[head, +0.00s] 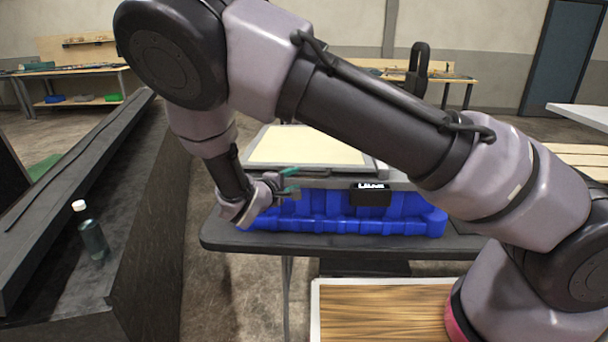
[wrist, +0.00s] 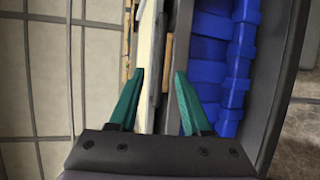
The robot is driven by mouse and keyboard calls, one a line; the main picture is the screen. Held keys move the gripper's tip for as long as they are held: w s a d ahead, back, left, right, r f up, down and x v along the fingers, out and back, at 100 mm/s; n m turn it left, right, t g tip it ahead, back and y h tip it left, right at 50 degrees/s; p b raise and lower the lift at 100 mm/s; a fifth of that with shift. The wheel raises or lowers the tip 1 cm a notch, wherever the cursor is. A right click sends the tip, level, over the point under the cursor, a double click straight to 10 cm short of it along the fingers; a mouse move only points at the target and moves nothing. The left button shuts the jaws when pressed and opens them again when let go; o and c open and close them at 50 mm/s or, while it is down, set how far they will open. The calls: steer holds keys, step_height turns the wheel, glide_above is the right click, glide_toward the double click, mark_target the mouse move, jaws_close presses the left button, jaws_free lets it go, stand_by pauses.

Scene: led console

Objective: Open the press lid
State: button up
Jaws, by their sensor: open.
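The press stands on a dark table, with a ribbed blue base (head: 345,215) under a flat grey lid (head: 262,143). The lid lies level over the base and has a cream panel (head: 310,146) on top. A small black box with white lettering (head: 370,194) sits on its front edge. My gripper (head: 290,181) is open with teal fingers at the front left of the lid, level with its edge. In the wrist view the open fingers (wrist: 159,75) point toward the lid edge, and the blue base (wrist: 225,60) is on the right. I cannot tell whether they touch.
The dark table (head: 225,236) has a narrow free strip in front of the press. A dark bench (head: 140,235) with a green bottle (head: 92,232) stands at left. A wood-topped surface (head: 380,312) is low in front. My arm hides part of the lid's right side.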

mark_target(304, 175)
steer(key=x, duration=0.8)
steer(key=shift+f, duration=0.1)
jaws_close()
stand_by(1.2)
